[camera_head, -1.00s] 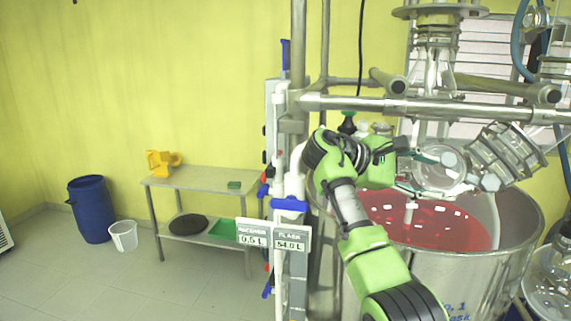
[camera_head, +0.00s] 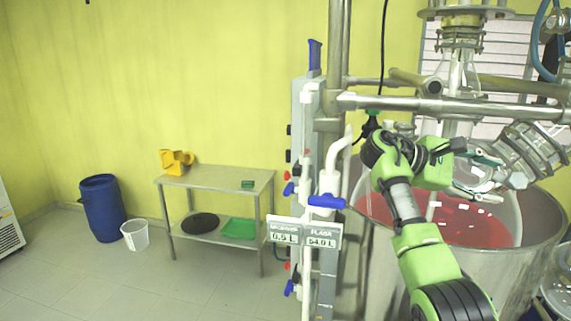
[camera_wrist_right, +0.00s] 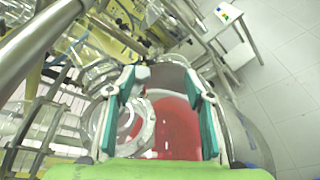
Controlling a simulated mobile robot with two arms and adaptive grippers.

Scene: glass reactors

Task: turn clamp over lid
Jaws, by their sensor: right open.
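My right gripper (camera_head: 484,176) is open beside the glass neck of the reactor, above the red liquid. In the right wrist view its two teal-padded fingers (camera_wrist_right: 160,85) stand wide apart. A round clear glass lid or flange (camera_wrist_right: 142,128) shows between them, nearer the left finger; I cannot tell whether either finger touches it. In the head view a slanted metal clamp-like joint with rings (camera_head: 530,152) sits just right of the fingertips. Which part is the clamp over the lid is not clear, as the fingers and glass overlap. My left gripper is out of view.
The steel vessel (camera_head: 530,235) with red liquid (camera_head: 465,228) stands below. Horizontal metal pipes (camera_head: 450,104) cross above my arm. A valve panel (camera_head: 305,120) with blue handles is to the left.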

